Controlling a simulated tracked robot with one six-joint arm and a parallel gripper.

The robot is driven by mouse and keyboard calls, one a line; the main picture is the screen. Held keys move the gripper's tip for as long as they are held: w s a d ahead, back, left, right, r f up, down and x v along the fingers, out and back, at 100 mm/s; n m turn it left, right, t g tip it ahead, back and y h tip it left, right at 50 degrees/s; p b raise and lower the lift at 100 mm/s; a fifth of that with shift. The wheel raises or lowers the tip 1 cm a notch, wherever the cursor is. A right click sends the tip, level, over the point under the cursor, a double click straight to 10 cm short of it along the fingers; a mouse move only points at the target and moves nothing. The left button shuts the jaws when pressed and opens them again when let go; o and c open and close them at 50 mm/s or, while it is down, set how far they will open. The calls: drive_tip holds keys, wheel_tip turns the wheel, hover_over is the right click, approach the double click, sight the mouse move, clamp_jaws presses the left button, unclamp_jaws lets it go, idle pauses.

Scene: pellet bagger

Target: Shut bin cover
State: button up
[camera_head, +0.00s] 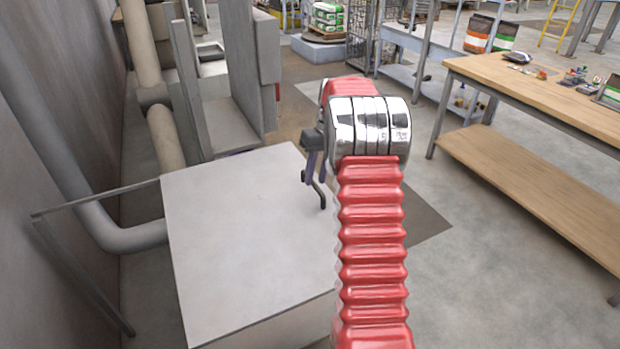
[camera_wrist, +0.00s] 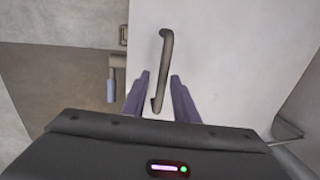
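The pale grey bin cover (camera_head: 245,235) lies roughly flat on top of the bin (camera_head: 275,328) in the head view. I cannot tell whether a gap remains under it. A dark bent bar handle (camera_head: 320,192) sits near its right edge. In the wrist view the handle (camera_wrist: 165,45) stands out against the pale cover (camera_wrist: 220,50). My gripper (camera_head: 313,170) is at the handle, beside the cover's right edge. Its two purple fingers in the wrist view (camera_wrist: 160,74) are apart, with the handle running between them. A gap shows on each side of the handle.
A small latch-like part with a blue-grey grip (camera_wrist: 110,92) is left of the handle. Grey panels (camera_head: 235,75) stand behind the bin, with beige pipes (camera_head: 165,140) and a wall on the left. A wooden workbench (camera_head: 545,85) stands at right. Floor between is clear.

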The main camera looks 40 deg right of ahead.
drive_tip(key=shift+o, duration=0.4)
drive_tip(key=shift+s, duration=0.1)
drive_tip(key=shift+r, duration=0.15)
wheel_tip(320, 180, up, 13)
drive_tip(key=d, duration=0.2)
drive_tip(key=shift+s+d, duration=0.25)
drive_tip(key=shift+d, duration=0.05)
idle(0.4)
